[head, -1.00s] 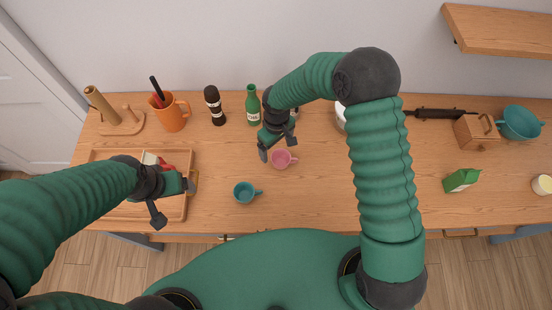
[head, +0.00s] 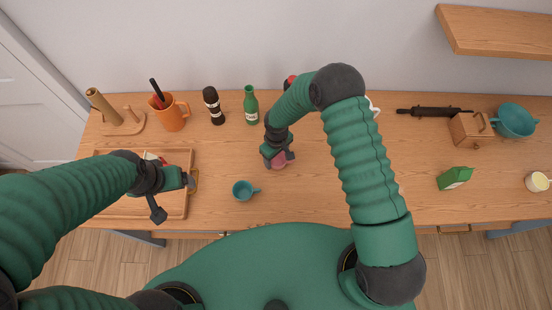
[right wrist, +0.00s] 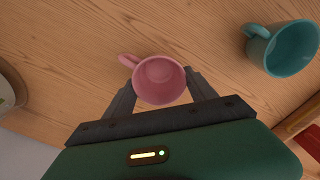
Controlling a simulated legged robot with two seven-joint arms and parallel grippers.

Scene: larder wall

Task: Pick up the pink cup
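The pink cup (head: 279,165) stands on the wooden counter, partly hidden under my right gripper (head: 279,157) in the head view. In the right wrist view the pink cup (right wrist: 160,82) lies between the two fingers of my right gripper (right wrist: 162,84), its handle towards the upper left. The fingers are spread, one on each side of the cup; whether they touch it is hard to tell. My left gripper (head: 176,199) is open and empty over the right part of the wooden tray.
A teal cup (head: 242,190) stands close by, left of the pink cup. The wooden tray (head: 120,211) lies at the left. A green carton (head: 455,178) is at the right.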

